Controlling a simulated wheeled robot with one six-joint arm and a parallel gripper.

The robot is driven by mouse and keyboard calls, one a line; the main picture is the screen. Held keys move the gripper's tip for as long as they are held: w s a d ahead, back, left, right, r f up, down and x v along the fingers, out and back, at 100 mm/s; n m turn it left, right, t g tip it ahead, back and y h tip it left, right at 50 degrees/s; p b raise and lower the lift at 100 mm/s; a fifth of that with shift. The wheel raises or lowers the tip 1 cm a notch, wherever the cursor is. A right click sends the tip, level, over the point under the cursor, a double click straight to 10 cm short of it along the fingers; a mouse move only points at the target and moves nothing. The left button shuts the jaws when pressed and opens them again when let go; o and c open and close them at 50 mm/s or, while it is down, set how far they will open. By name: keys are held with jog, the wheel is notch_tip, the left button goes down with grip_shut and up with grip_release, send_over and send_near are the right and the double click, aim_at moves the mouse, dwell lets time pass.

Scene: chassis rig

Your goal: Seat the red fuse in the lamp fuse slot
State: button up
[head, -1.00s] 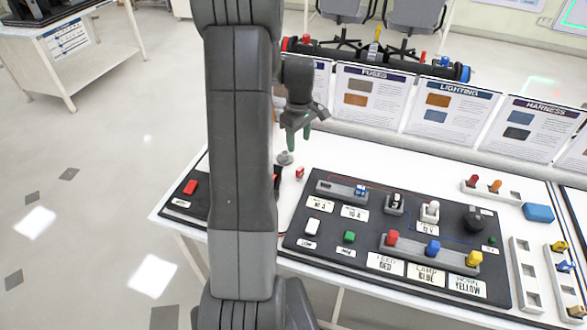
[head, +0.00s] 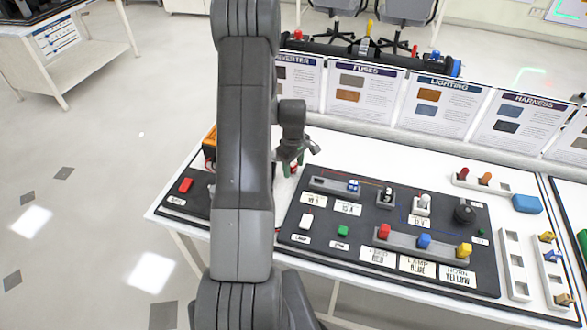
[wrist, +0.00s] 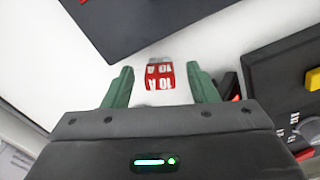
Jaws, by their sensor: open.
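The red fuse (wrist: 160,77), with white "10 A" markings and a pale top, lies on the white tabletop in the wrist view. My gripper (wrist: 160,68) is open, with its green fingers on either side of the fuse and a visible gap at each side. In the head view my gripper (head: 292,168) is low over the table by the board's back left corner, mostly hiding the fuse. A grey fuse holder (head: 322,183) on the dark board (head: 320,230) carries a blue fuse (head: 353,186) at its right end. I cannot read which slot is the lamp's.
Colored blocks stand in a grey strip at the board's front. A smaller dark board with a red switch (head: 185,185) and an orange device (head: 210,142) are left of my arm. A blue box (head: 527,204) is at right. Posters line the back.

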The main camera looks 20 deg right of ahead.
jog(key=shift+f, duration=0.2)
jog(key=c, duration=1.1)
jog(key=shift+r, duration=0.15)
jog(key=shift+c, duration=0.2)
